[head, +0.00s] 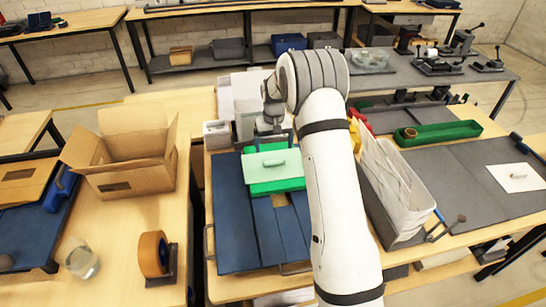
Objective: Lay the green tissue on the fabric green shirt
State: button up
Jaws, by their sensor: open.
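The pale green tissue (262,171) is a flat sheet with a raised grip-like strip on top, in the middle of the head view. It overlaps the brighter green shirt (278,187), whose near edge and right side show from under it. The shirt rests on a dark blue board or folding mat (235,235). My gripper (270,143) is open, just behind and above the far edge of the tissue. Its fingertips are small here, and I cannot tell whether they touch the tissue.
An open cardboard box (135,168) and a tape roll (154,254) stand on the left table, with a clear glass (82,262). White bins (243,105) stand behind my gripper. A white tray of papers (395,185) lies right of my arm. A green tray (438,133) is farther right.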

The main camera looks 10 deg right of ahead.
jog(key=s+r+t, duration=0.2)
jog(key=s+r, duration=1.4)
jog(key=r, duration=0.3)
jog(key=s+t, duration=0.1)
jog(key=s, duration=2.1)
jog(key=shift+s+r+b, duration=0.3)
jog(key=shift+r, duration=0.1)
jog(key=shift+a, duration=0.1)
